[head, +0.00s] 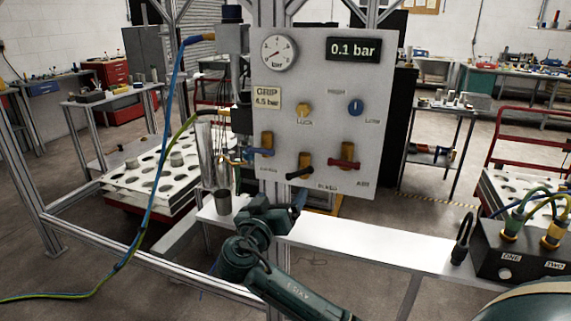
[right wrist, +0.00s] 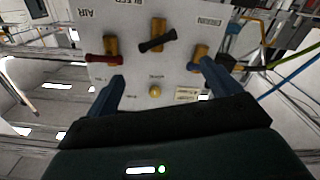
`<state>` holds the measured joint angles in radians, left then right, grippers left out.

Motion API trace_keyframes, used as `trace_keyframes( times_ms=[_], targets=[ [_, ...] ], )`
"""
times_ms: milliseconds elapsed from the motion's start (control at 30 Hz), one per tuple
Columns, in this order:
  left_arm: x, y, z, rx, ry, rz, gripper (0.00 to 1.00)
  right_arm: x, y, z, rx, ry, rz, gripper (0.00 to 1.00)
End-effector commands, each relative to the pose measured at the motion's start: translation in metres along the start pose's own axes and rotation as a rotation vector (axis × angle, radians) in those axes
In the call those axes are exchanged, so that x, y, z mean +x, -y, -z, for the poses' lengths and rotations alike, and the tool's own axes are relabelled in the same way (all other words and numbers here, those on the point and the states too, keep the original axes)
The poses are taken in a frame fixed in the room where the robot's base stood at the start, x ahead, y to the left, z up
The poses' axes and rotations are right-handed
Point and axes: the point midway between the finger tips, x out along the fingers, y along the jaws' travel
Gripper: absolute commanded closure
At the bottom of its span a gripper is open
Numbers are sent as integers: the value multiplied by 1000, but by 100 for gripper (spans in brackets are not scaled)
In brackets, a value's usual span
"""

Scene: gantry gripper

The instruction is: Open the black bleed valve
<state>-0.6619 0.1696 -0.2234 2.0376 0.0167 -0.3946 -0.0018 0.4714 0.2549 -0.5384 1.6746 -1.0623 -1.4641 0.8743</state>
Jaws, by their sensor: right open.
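The black bleed valve (head: 302,168) sits at the lower middle of the upright grey panel (head: 320,75). Its brass body shows above a black handle, which lies crosswise and slightly slanted. In the right wrist view, turned upside down, the black handle (right wrist: 157,42) lies beyond and between the two blue fingers. My right gripper (head: 272,195) is below and in front of the panel. Its fingers (right wrist: 160,82) are wide apart with nothing between them, and the handle looks apart from them. My left gripper is not in view.
A red-handled valve (head: 345,160) is right of the black one, a blue-handled valve (head: 264,145) left. A yellow knob (head: 304,110) and blue knob (head: 355,107) sit above. The display (head: 353,50) reads 0.1 bar. A white ledge (head: 360,245) runs below the panel.

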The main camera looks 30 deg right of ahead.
Motion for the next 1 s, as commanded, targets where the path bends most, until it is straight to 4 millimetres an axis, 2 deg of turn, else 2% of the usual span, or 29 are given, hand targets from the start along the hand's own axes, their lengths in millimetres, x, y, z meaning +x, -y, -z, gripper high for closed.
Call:
trace_keyframes(
  times_ms=[133, 233, 467, 700, 833, 1000],
  targets=[
    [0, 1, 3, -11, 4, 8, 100, 3, -4, -4, 21, 5, 4, 11],
    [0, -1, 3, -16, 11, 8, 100, 15, -4, -4, 22, 4, 3, 11],
    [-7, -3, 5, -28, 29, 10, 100, 63, -5, -2, 19, 4, 0, 11],
    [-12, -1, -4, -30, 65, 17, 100, 108, -4, -4, 20, 6, 2, 11],
    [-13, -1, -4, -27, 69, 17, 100, 121, -3, -5, 21, 5, 3, 11],
    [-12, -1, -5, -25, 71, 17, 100, 129, -2, -5, 22, 5, 6, 11]
  ],
)
